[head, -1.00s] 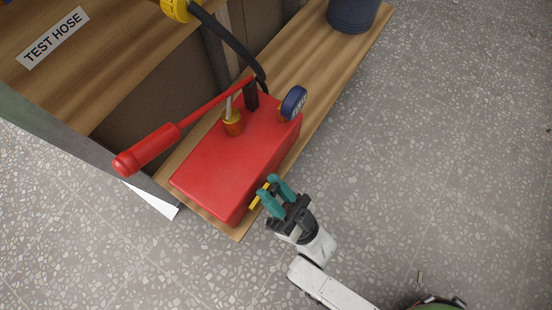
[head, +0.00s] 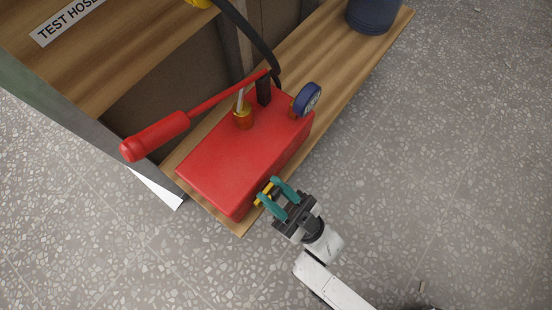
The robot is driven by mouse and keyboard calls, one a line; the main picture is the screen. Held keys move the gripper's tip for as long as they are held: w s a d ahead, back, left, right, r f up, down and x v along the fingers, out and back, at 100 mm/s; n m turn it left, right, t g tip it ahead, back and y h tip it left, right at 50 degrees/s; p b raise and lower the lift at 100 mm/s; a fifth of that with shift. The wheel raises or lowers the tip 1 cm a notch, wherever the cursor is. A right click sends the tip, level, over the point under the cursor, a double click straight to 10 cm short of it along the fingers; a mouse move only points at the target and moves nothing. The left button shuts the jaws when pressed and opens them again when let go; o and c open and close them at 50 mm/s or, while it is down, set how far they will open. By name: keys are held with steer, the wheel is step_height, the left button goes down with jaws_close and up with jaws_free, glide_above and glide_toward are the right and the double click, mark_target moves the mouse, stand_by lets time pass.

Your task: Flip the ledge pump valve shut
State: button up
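The red pump (head: 240,160) sits on the wooden ledge (head: 345,70). Its yellow valve lever (head: 266,192) sticks out from the side facing my gripper, low near the front corner. My gripper (head: 278,192) has two teal fingers, spread apart, with the yellow lever showing between and just beyond them. The fingertips are close to the pump's side; I cannot tell whether they touch the lever. The fingers partly hide the lever.
The pump's long red handle (head: 155,135) reaches out to the left. A round blue gauge (head: 307,99) and a black hose (head: 252,38) are at its back end. A dark blue container (head: 370,14) stands farther along the ledge.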

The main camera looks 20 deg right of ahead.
steer(key=o, duration=0.3)
steer(key=v, duration=1.1)
steer(key=shift+r, duration=0.1)
stand_by(0.3)
